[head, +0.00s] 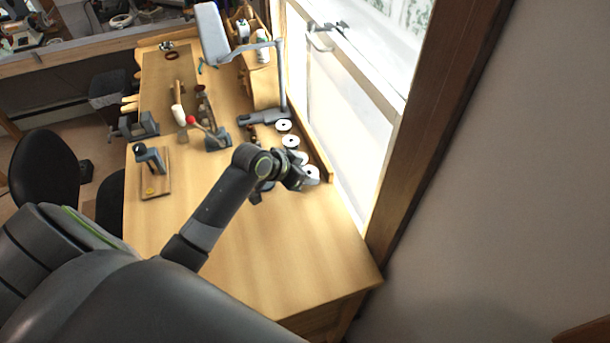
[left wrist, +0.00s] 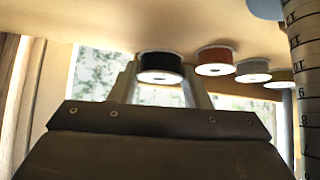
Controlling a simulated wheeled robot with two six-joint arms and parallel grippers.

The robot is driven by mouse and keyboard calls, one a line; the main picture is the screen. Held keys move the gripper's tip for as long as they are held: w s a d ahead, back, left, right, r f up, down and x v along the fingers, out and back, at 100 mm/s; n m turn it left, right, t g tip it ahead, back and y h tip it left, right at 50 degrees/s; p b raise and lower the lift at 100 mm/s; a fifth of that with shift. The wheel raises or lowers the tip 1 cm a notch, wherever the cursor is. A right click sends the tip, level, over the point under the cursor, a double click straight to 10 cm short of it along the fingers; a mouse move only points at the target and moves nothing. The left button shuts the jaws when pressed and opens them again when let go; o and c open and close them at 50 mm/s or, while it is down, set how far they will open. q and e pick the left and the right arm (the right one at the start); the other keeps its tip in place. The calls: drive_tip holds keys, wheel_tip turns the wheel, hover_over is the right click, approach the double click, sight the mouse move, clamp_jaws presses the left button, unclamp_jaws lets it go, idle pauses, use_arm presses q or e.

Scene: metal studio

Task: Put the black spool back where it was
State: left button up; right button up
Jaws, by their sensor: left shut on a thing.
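The black spool (left wrist: 160,67), dark with white ends, sits between the two fingers of my left gripper (left wrist: 160,88) in the left wrist view, where the picture is upside down. My left gripper is shut on it. In the head view the left gripper (head: 298,180) is over the right side of the wooden bench, and the spool's white end (head: 312,173) shows just past it. The spool is at the near end of a row of spools, at or very close to the bench top; I cannot tell if it touches. My right gripper is not in view.
A brown spool (left wrist: 213,60), a grey spool (left wrist: 252,71) and a white-ended spool (head: 283,126) continue the row along the window side. A grey lamp (head: 264,117) stands beyond. Vises and tools fill the bench's far left. The near bench top (head: 290,260) is clear.

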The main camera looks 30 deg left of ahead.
use_arm(q)
drive_tip(key=shift+w+f, duration=0.1)
drive_tip(key=shift+f, duration=1)
drive_tip(key=o, duration=1)
drive_tip(key=shift+o, duration=0.2)
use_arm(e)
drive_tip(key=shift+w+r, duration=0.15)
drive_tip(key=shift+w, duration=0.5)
